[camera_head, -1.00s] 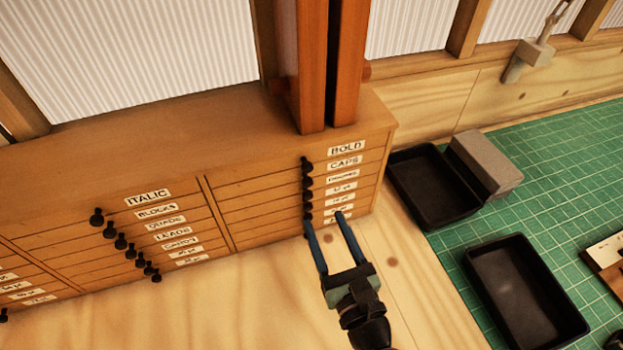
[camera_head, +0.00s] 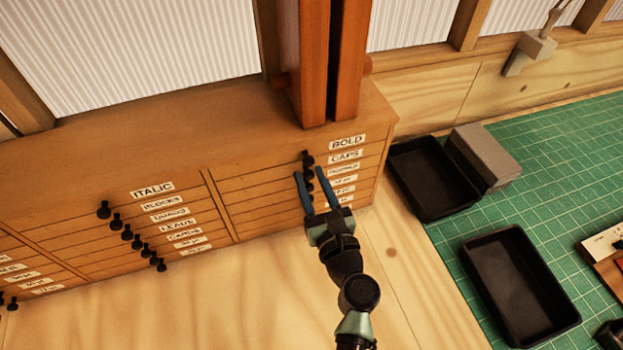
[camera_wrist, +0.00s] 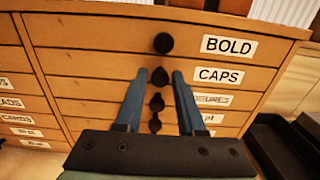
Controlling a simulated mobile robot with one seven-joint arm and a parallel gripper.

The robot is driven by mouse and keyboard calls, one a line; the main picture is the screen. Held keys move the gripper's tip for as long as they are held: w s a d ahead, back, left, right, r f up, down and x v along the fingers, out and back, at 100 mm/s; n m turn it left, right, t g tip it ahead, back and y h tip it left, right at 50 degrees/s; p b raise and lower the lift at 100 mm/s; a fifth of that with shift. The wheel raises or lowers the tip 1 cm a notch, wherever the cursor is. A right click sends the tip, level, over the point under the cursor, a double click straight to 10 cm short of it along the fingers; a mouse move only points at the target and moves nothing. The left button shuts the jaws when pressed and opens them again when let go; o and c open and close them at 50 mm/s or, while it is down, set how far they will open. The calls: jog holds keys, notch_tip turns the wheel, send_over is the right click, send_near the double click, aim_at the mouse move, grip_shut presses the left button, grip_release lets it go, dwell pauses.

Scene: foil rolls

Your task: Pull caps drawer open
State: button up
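The caps drawer (camera_wrist: 100,63) is the second in its column, shut, with a white CAPS label (camera_wrist: 219,75) on its wooden front. Its black knob (camera_wrist: 159,76) shows between my fingers in the wrist view. My gripper (camera_wrist: 159,74) is open, with one blue finger on each side of that knob in the picture. I cannot tell whether the fingertips reach around the knob or stop in front of it. In the head view, my gripper (camera_head: 309,172) is at the knob column, and the CAPS label (camera_head: 345,156) is to its upper right.
The BOLD drawer's knob (camera_wrist: 163,42) is just above, with more knobs below. An ITALIC column (camera_head: 153,188) is to the left. A red-brown post (camera_head: 312,70) rises above the cabinet. Black trays (camera_head: 520,290) lie on the green mat at right. Bare bench is in front.

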grip_shut()
dwell(1.1)
